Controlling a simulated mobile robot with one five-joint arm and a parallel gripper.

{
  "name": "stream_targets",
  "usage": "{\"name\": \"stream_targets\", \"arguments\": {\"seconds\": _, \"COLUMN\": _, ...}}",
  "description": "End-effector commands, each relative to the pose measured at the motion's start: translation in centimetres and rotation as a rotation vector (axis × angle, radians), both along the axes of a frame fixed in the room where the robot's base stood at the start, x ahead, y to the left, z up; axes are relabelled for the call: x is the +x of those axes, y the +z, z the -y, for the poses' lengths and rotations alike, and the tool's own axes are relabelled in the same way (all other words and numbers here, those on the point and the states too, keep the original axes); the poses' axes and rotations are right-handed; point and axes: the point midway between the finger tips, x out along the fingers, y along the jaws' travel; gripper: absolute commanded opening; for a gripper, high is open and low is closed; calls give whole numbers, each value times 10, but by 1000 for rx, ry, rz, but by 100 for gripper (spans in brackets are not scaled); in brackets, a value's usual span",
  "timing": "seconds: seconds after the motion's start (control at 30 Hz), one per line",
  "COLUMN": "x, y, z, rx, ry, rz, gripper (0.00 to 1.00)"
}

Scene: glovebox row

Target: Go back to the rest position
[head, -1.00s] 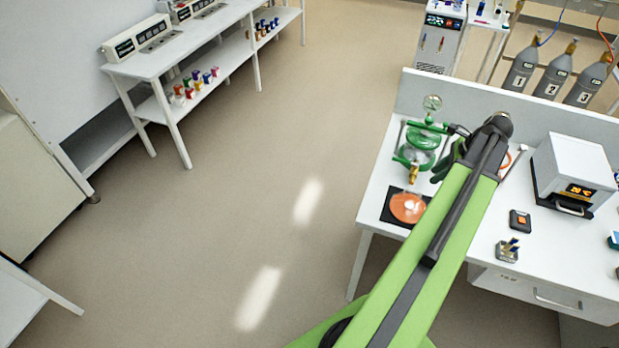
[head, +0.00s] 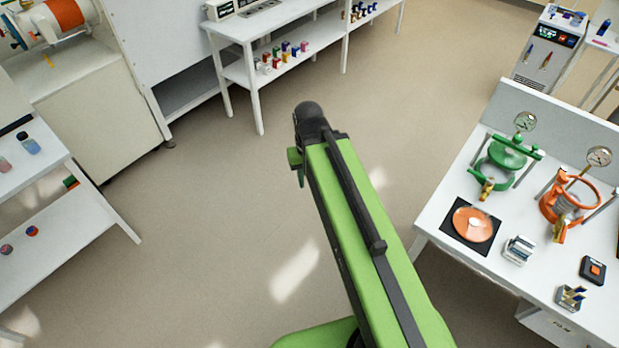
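My green arm (head: 365,235) rises from the bottom of the head view and points up over the bare floor. Its dark end (head: 312,122) is left of the white bench and well clear of it. The gripper's fingers are hidden behind the arm's end, so I cannot tell whether they are open or shut, or whether they hold anything.
The white bench (head: 450,220) at right bears a green clamped apparatus (head: 507,155), an orange one (head: 568,200) and an orange disc (head: 473,224) on a black mat. White shelving (head: 240,40) stands behind, another shelf unit (head: 75,235) at left. Open floor (head: 220,220) lies between.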

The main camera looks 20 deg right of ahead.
Motion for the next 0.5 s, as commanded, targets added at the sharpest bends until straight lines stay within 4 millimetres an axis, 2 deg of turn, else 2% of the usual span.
{"name": "stream_targets", "arguments": {"seconds": 0.2, "x": 1, "y": -1, "z": 1, "rx": 1, "ry": -2, "rz": 0, "gripper": 30}}
{"name": "stream_targets", "arguments": {"seconds": 0.27, "x": 1, "y": -7, "z": 1, "rx": 1, "ry": -3, "rz": 0, "gripper": 30}}
{"name": "stream_targets", "arguments": {"seconds": 0.37, "x": 1, "y": -31, "z": 1, "rx": 1, "ry": -4, "rz": 0, "gripper": 30}}
{"name": "stream_targets", "arguments": {"seconds": 0.5, "x": 1, "y": -75, "z": 1, "rx": 2, "ry": -5, "rz": 0, "gripper": 30}}
